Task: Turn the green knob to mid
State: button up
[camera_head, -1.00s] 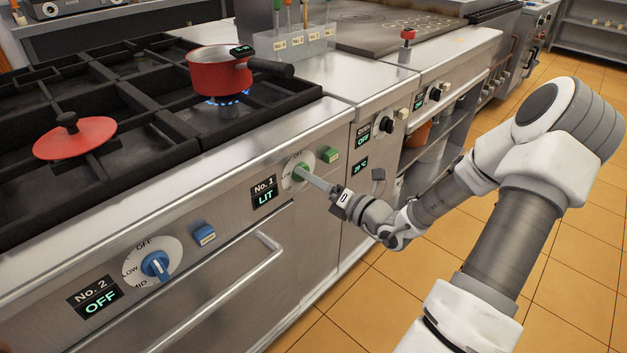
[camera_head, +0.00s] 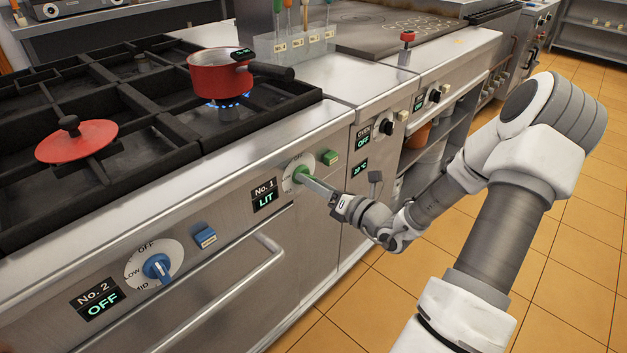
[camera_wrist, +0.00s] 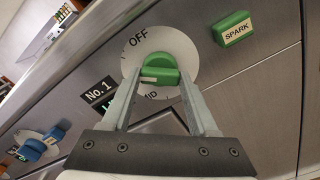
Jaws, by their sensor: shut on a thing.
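The green knob (camera_head: 301,175) sits on a white dial on the stove front, beside the "No. 1" display (camera_head: 265,196), which reads LIT. In the wrist view the green knob (camera_wrist: 160,72) lies between the two fingertips, and the dial (camera_wrist: 183,45) shows OFF at upper left and part of MID below. The fingers hide the rest of the dial marks, so I cannot read the exact setting. My gripper (camera_head: 306,179) is shut on the green knob; it fills the lower wrist view (camera_wrist: 160,80). A blue flame (camera_head: 228,101) burns under the red pot (camera_head: 220,76).
The green SPARK button (camera_wrist: 235,29) is right of the dial. The blue No. 2 knob (camera_head: 157,267) and blue button (camera_head: 205,235) are at lower left, with display OFF. An oven handle (camera_head: 225,295) runs below. A red lid (camera_head: 76,144) lies on the left burner grate.

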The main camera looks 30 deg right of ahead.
jog(key=shift+f+n+b, duration=0.1)
jog(key=shift+n+b, duration=1.6)
jog(key=shift+n, duration=4.9)
jog(key=o, duration=1.4)
jog(key=shift+s, duration=0.1)
jog(key=p+v, duration=0.3)
jog(key=v, duration=1.4)
jog(key=shift+s, duration=0.15)
